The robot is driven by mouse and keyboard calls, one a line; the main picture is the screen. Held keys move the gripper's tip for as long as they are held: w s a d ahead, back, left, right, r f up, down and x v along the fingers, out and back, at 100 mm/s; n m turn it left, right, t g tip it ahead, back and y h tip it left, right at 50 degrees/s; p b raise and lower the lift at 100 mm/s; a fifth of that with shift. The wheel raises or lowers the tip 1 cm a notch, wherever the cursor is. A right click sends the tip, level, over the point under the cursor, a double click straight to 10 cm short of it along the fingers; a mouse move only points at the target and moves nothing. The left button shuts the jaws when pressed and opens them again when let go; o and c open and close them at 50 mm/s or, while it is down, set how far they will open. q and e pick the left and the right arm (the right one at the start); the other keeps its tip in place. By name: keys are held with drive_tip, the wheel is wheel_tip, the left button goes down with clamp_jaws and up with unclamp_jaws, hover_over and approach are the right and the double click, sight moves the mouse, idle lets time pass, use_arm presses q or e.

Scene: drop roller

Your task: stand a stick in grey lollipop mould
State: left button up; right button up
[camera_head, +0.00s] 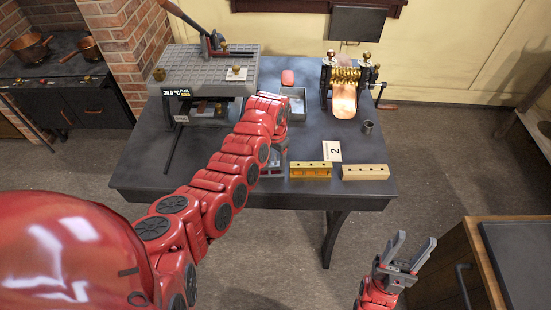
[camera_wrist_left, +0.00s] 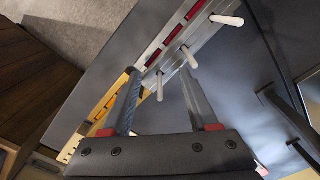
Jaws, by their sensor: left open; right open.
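The grey mould (camera_wrist_left: 172,48) has red strips along it and runs up to the right in the left wrist view. Several white sticks show at it: one at upper right (camera_wrist_left: 227,20), one in the middle (camera_wrist_left: 188,57) and one lower (camera_wrist_left: 160,86). They appear to stand up from its top. My left gripper (camera_wrist_left: 161,72) is open, with the lower stick showing between its fingers, apparently untouched. In the head view the grey mould (camera_head: 273,171) is partly hidden by my left arm. My right gripper (camera_head: 408,250) is open and empty, off the table's front right.
A yellow mould (camera_head: 311,170) and a beige mould (camera_head: 365,172) stand to the right of the grey one. A card marked 2 (camera_head: 332,151), a metal cup (camera_head: 368,126) and a brass roller machine (camera_head: 345,82) are behind. A wooden cabinet (camera_head: 485,265) stands at lower right.

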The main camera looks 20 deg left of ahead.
use_arm(q)
drive_tip(key=shift+r, duration=0.15)
drive_tip(key=shift+r+p, duration=0.65)
drive_tip(key=shift+r, duration=0.25)
drive_tip(key=shift+r, duration=0.15)
drive_tip(key=shift+r+p, duration=0.55)
drive_tip(key=shift+r, duration=0.3)
drive_tip(key=shift+r, duration=0.15)
drive_tip(key=shift+r+p, duration=0.5)
drive_tip(key=shift+r, duration=0.35)
drive_tip(key=shift+r, duration=0.1)
